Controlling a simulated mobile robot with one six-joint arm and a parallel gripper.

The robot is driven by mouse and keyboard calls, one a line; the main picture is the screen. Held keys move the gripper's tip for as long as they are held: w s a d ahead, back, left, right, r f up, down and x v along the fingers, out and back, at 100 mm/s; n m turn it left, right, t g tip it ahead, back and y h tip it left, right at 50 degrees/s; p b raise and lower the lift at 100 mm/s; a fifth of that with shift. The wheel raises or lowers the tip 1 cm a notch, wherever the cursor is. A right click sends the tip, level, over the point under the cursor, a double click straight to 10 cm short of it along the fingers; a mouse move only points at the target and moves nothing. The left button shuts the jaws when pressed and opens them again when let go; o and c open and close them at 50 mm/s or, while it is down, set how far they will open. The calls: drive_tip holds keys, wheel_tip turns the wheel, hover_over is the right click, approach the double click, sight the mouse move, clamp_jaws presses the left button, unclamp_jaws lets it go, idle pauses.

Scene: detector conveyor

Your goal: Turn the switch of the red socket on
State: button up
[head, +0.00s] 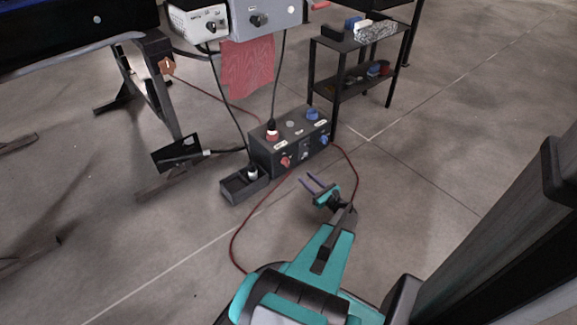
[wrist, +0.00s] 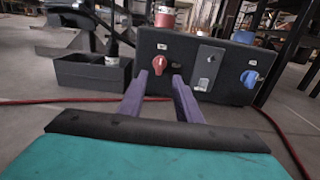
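The dark power box (head: 262,154) stands on the floor with a red socket (head: 272,137) and a blue socket (head: 312,113) on top. The red socket holds a plug with a dark cable. On the front face are a red rotary switch (head: 285,162) and a blue switch (head: 323,140). In the wrist view the red switch (wrist: 159,64) sits just beyond my left fingertip, and the blue switch (wrist: 250,79) is at right. The red socket's lower part (wrist: 164,19) shows above. My gripper (head: 312,182) is open and empty, pointing at the box from in front, apart from it.
A small dark open bin (head: 236,188) stands left of the box, holding a plug end. A red cable (head: 243,230) runs along the floor around my arm. A black shelf cart (head: 335,85) stands behind at right. The floor at right is free.

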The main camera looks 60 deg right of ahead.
sight(288, 162)
drive_tip(key=b+x, duration=0.3)
drive_tip(key=x, duration=1)
drive_tip(key=shift+d, duration=0.1)
